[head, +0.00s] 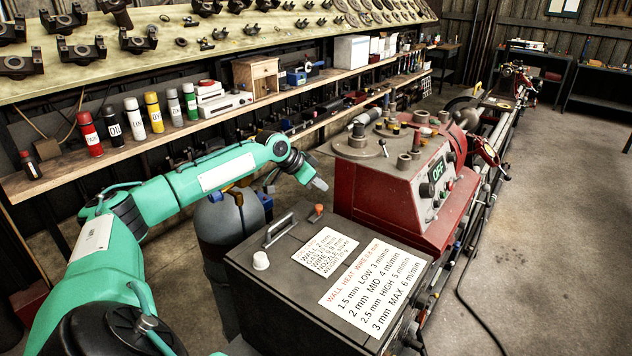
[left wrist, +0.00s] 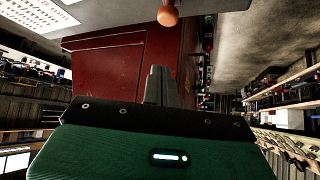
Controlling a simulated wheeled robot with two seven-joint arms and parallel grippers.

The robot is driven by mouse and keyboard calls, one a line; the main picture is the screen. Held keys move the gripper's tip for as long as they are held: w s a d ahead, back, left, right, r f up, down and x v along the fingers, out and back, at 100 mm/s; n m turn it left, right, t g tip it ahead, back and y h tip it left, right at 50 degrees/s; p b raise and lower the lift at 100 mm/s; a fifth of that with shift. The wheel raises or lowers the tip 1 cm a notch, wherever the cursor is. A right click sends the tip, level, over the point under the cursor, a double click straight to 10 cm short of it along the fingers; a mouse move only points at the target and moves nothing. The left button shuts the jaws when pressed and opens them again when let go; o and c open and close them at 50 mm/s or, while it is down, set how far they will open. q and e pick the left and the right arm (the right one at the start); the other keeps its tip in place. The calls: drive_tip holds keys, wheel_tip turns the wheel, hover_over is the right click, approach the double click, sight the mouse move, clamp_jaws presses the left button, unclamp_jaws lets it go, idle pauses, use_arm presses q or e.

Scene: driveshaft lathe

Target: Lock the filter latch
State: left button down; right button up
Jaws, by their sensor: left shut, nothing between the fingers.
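I cannot make out which part is the filter latch. A dark cabinet (head: 300,290) with two printed labels stands in front of me in the head view. On its top are a metal handle (head: 278,230), an orange knob (head: 318,210) and a white knob (head: 261,260). My left gripper (head: 319,184) is shut and empty, just above and behind the orange knob, apart from it. In the left wrist view its closed fingers (left wrist: 157,84) point toward the red lathe housing (left wrist: 120,75), with the orange knob (left wrist: 167,15) at the top edge. My right gripper is out of view.
The red lathe (head: 395,185) with an OFF display stands behind the cabinet. A grey gas cylinder (head: 230,235) stands left of the cabinet. A shelf with spray cans (head: 133,118) runs along the left. The floor at the right is open, with a cable on it.

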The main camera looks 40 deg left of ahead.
sight(321, 205)
use_arm(q)
drive_tip(key=p+x, duration=0.2)
drive_tip(key=x, duration=0.4)
drive_tip(key=shift+w+d+f+p, duration=0.1)
drive_tip(key=shift+w+d+p, duration=0.05)
drive_tip(key=shift+w+p, duration=0.2)
drive_tip(key=s+p, duration=0.1)
drive_tip(key=s+a+f, duration=0.1)
drive_tip(key=shift+s+p, duration=0.35)
drive_tip(key=shift+p, duration=0.05)
drive_tip(key=shift+s+a, duration=0.25)
drive_tip(key=shift+s, duration=0.3)
drive_tip(key=shift+w+f, duration=0.1)
drive_tip(key=shift+f, duration=0.05)
